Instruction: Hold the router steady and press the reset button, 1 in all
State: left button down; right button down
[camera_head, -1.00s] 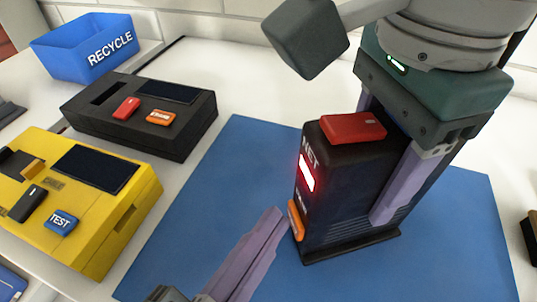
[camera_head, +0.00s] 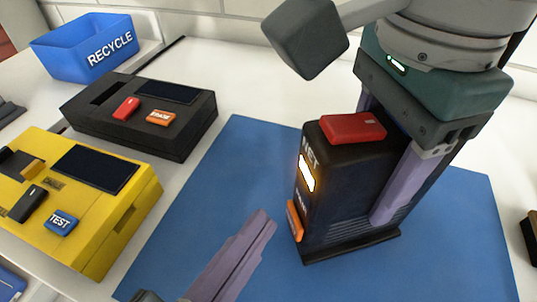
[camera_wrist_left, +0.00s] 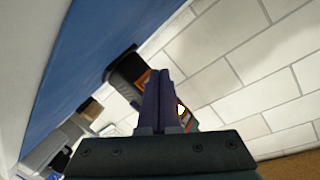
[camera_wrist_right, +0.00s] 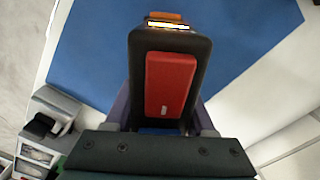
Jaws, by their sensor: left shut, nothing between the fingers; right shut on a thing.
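The black router (camera_head: 345,190) stands upright on a black foot on the blue mat (camera_head: 210,180). It has a red button (camera_head: 352,127) on top, an orange button (camera_head: 295,220) low on its front and a light strip (camera_head: 307,173) glowing amber-white. My right gripper (camera_head: 378,190) is shut on the router's sides from behind; the right wrist view shows the red button (camera_wrist_right: 171,85) between its fingers. My left gripper (camera_head: 268,222) is shut and empty, its tips a short gap left of the orange button. In the left wrist view, its closed fingers (camera_wrist_left: 162,82) partly hide the router (camera_wrist_left: 126,68).
A yellow device (camera_head: 110,215) with a blue TEST button and a black device (camera_head: 160,135) with red and orange buttons stand at the left. A blue RECYCLE bin (camera_head: 75,55) is behind them. The mat's left part is clear.

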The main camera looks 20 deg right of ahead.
pick_arm(q)
jog(key=shift+a, duration=0.1)
jog(key=shift+w+a, duration=0.2)
jog(key=shift+a, duration=2.2)
pick_arm(e)
jog(key=shift+c, duration=0.8)
grip_release()
jog(key=shift+r, duration=0.1)
